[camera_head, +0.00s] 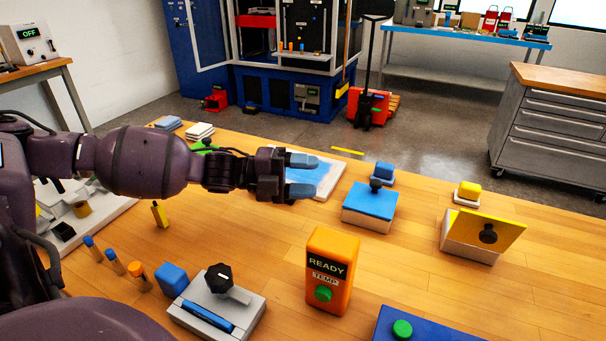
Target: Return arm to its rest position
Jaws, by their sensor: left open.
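My left arm comes in from the left, stretched across the wooden table. Its gripper (303,174) is open and empty, with the blue-tipped fingers apart. It is over a white-rimmed tray with a blue surface (327,181), partly hiding it. I cannot tell the height between the fingers and the tray. A dark purple part of my own body fills the lower left corner. My right gripper is not in view.
An orange READY box (333,268) with a green button stands front centre. A blue-lidded box (370,205) and a box with a raised yellow lid (482,234) stand right. A grey device with a black knob (219,301) and several small pegs lie near the left front.

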